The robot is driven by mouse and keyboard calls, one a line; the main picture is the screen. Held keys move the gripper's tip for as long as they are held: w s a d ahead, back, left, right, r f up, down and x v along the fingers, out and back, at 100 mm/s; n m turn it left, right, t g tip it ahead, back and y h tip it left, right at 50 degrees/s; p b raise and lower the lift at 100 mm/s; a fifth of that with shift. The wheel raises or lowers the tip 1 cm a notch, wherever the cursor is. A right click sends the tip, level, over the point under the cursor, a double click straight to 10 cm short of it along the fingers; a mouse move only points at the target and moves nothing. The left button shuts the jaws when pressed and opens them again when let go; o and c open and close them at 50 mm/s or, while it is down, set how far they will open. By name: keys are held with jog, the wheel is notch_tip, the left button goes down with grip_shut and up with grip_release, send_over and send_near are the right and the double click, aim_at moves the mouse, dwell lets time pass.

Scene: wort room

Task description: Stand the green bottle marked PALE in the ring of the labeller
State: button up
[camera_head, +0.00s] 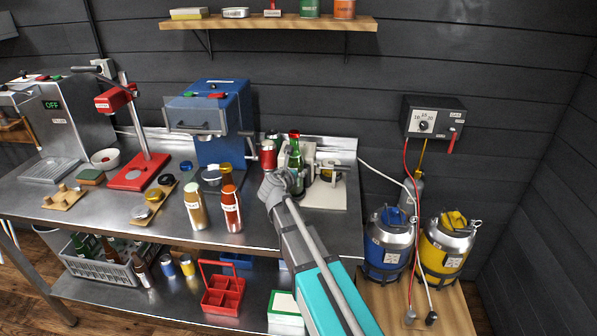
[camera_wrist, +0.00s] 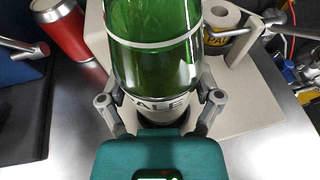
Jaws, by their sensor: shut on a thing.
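The green bottle (camera_head: 295,152) stands about upright at the labeller's left side. In the wrist view the green bottle (camera_wrist: 155,62) fills the middle, and its pale label shows part of the word PALE. My gripper (camera_wrist: 160,100) is shut on the bottle's lower part, one finger on each side. In the head view my gripper (camera_head: 283,183) hides the bottle's base. The off-white labeller (camera_head: 333,195) stands at the bench's right end. Its body and label roll (camera_wrist: 222,16) show behind the bottle. The ring is mostly hidden, so I cannot tell whether the bottle's base is inside it.
A red can (camera_wrist: 68,30) stands close to the bottle's left, beside the blue machine (camera_head: 212,115). An amber bottle (camera_head: 195,205) and a red-brown bottle (camera_head: 231,208) stand near the bench's front edge. Blue and yellow kegs (camera_head: 388,240) stand right of the bench.

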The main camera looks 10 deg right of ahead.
jog(key=shift+f+b, duration=0.25)
jog(key=shift+b, duration=0.05)
dwell(0.4)
jog(key=o, duration=1.1)
jog(key=shift+r, duration=0.1)
jog(key=shift+w+r+p, duration=0.1)
jog(key=shift+r+p, duration=0.8)
jog(key=shift+p, duration=0.1)
notch_tip(320, 180, up, 7)
jog(key=p, duration=0.7)
jog(key=shift+r, duration=0.1)
jog(key=shift+w+r+p, duration=0.1)
jog(key=shift+r+p, duration=0.1)
jog(key=shift+p, duration=0.1)
